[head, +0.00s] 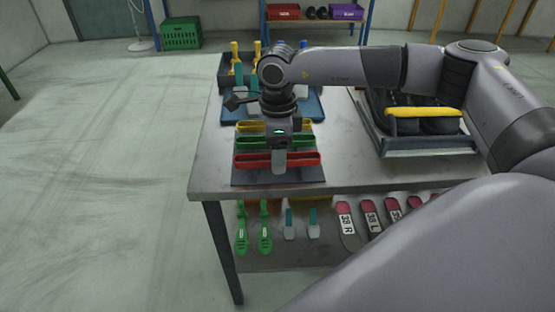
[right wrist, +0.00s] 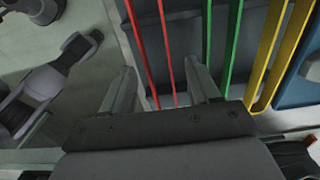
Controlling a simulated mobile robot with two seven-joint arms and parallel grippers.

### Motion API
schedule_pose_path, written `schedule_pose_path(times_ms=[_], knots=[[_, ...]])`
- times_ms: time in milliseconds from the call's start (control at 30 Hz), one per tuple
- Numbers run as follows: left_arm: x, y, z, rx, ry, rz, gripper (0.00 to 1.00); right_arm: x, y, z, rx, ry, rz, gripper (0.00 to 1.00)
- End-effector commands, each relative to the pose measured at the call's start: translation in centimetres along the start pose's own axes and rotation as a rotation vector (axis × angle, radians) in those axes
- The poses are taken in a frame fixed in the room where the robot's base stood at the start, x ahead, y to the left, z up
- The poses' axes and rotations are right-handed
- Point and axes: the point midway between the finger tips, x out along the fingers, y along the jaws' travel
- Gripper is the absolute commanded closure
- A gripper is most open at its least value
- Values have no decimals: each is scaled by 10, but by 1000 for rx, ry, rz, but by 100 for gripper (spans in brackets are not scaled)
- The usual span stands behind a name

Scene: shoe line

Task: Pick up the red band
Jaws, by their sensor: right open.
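The red band (head: 305,161) is a long narrow loop lying nearest the table's front edge, on a dark tray (head: 240,181). My right gripper (head: 279,161) points down at the middle of the red band in the head view and covers part of it. In the right wrist view both strands of the red band (right wrist: 143,50) run between the two spread fingers of the right gripper (right wrist: 160,68). The gripper is open, with a gap on either side of the band. My left gripper is not in view.
A green band (head: 245,143) and a yellow band (head: 245,127) lie parallel behind the red one. A blue mat (head: 316,105) and a grey bin (head: 224,72) are farther back. A tray with dark shoes (head: 430,148) stands at the right. Insoles and tools lie on the lower shelf.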

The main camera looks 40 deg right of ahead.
Motion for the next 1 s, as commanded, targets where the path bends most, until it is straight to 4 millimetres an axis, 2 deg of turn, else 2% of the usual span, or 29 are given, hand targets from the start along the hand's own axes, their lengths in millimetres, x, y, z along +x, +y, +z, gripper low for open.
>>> schedule_pose_path(times_ms=[167,200,367,633,767,867,1000], knots=[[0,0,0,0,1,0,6,0,0,0,0,0,0,39],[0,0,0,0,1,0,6,0,0,0,0,0,0,46],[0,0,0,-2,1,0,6,0,0,0,-1,0,0,98],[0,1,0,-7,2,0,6,0,0,0,-1,-1,0,99],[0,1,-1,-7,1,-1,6,-8,0,1,0,-2,-1,99],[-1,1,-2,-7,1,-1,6,-23,0,1,0,-3,-2,99],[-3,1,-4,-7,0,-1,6,-58,-1,1,0,-5,-3,99]])
